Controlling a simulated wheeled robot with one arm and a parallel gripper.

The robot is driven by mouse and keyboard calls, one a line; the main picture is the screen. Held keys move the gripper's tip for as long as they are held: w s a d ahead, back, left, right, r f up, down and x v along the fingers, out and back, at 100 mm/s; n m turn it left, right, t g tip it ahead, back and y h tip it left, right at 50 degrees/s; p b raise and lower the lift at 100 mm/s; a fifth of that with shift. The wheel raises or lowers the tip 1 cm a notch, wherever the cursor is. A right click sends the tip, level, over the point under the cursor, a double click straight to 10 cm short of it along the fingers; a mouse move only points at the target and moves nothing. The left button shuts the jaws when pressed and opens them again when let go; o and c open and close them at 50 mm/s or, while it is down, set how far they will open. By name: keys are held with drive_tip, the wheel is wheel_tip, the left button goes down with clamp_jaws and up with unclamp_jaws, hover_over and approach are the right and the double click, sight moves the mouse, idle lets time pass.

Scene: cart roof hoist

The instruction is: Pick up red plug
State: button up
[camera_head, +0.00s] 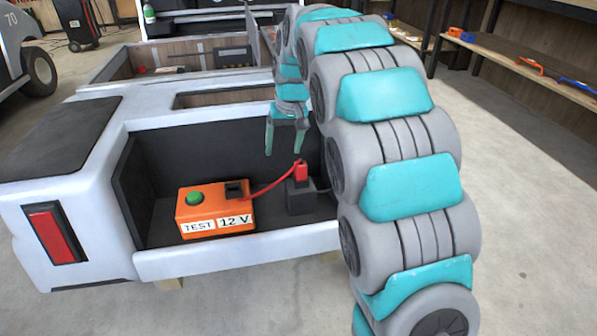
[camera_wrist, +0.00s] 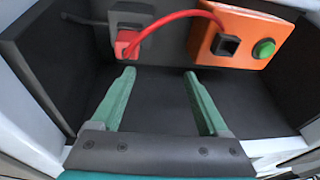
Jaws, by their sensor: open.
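The red plug (camera_head: 301,171) sits upright on top of a dark grey block (camera_head: 300,197) inside the cart's open compartment. A red cable (camera_head: 268,187) runs from it to the orange tester box (camera_head: 205,217), marked TEST 12 V, with a green button. In the wrist view the red plug (camera_wrist: 127,42) is at the upper left, beyond the left fingertip. My gripper (camera_head: 284,152) is open and empty, above and slightly left of the plug in the head view. Its two green fingers also show in the wrist view (camera_wrist: 160,75), apart from the plug.
The compartment's dark walls and white rim (camera_head: 240,255) surround the box and block. My arm fills the right of the head view. A wooden shelf (camera_head: 520,65) with tools stands at the right. Dark compartment floor (camera_wrist: 160,105) is clear between the fingers.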

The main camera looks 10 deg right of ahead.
sight(301, 164)
drive_tip(key=d, duration=0.2)
drive_tip(key=d+h, duration=0.1)
drive_tip(key=shift+s+d+r+g, duration=0.2)
drive_tip(key=shift+s+d+g, duration=0.15)
drive_tip(key=shift+g, duration=0.05)
drive_tip(key=shift+d+f, duration=0.1)
drive_tip(key=shift+d, duration=0.1)
wheel_tip(301, 164, down, 7)
drive_tip(key=shift+w+d+f+b, duration=0.1)
drive_tip(key=shift+w+f+b, duration=0.05)
drive_tip(key=shift+b, duration=0.25)
clamp_jaws()
idle(0.3)
